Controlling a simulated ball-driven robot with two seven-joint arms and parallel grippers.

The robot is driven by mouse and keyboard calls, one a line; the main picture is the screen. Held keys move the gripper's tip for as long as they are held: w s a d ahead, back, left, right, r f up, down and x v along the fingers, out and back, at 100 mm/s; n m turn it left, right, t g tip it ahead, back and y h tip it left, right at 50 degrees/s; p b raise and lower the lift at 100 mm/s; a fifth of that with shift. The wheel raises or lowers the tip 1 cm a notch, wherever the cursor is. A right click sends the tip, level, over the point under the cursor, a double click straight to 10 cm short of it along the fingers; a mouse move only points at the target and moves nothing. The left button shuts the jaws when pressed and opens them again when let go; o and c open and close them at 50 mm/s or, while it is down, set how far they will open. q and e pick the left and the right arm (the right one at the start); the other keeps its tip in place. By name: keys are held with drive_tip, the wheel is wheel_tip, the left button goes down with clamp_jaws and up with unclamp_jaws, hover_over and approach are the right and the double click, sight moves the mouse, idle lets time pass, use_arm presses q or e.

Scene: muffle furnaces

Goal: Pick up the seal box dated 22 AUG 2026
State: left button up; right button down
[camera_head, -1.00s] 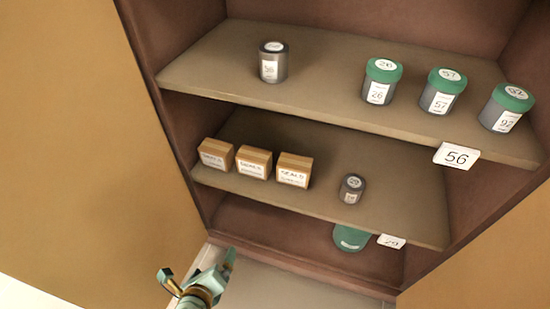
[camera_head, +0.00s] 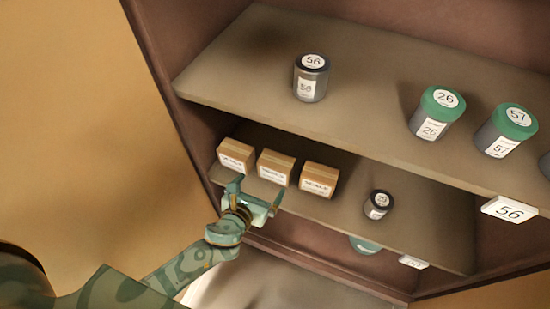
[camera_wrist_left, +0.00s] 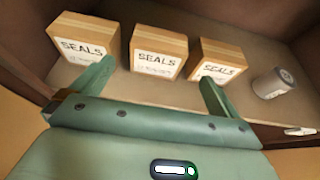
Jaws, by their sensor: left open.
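Three cardboard seal boxes stand in a row on the lower shelf: a left box (camera_head: 236,156), a middle box (camera_head: 275,167) and a right box (camera_head: 319,180). The left wrist view also shows the left box (camera_wrist_left: 84,40), the middle box (camera_wrist_left: 158,50) and the right box (camera_wrist_left: 221,60). Their labels read SEALS; the date lines are too small to read. My left gripper (camera_head: 257,190) is open and empty, just in front of the row. In the left wrist view its fingers (camera_wrist_left: 153,85) straddle the middle box's front from a short distance. My right gripper is not in view.
A small grey jar (camera_head: 378,204) stands right of the boxes. The upper shelf (camera_head: 370,110) overhangs them, holding a grey jar (camera_head: 311,78) and green-lidded jars (camera_head: 437,112). The cabinet's left door (camera_head: 90,120) stands open beside my arm.

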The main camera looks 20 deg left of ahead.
sight(273, 169)
use_arm(q)
drive_tip(key=b+x, duration=0.1)
drive_tip(key=x, duration=0.2)
drive_tip(key=b+x, duration=0.1)
drive_tip(key=x, duration=0.2)
drive_tip(key=b+x, duration=0.1)
drive_tip(key=x, duration=0.2)
drive_tip(key=shift+f+b, duration=0.3)
drive_tip(key=shift+b, duration=0.05)
drive_tip(key=shift+w+d, duration=0.1)
drive_tip(key=shift+w, duration=0.5)
drive_tip(key=shift+w+f+b, duration=0.3)
drive_tip(key=shift+w+b, duration=0.2)
drive_tip(key=shift+b, duration=0.15)
drive_tip(key=b+x, duration=0.1)
drive_tip(key=x, duration=0.2)
drive_tip(key=shift+w+r+b, duration=0.1)
drive_tip(key=shift+w+b, duration=0.05)
drive_tip(key=shift+b, duration=0.25)
drive_tip(key=shift+w, duration=0.2)
drive_tip(key=shift+r, duration=0.1)
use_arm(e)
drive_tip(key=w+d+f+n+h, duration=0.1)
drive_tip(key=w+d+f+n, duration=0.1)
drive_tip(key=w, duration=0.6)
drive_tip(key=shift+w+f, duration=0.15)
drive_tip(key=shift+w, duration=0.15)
use_arm(q)
drive_tip(key=shift+c, duration=0.3)
drive_tip(key=c, duration=0.7)
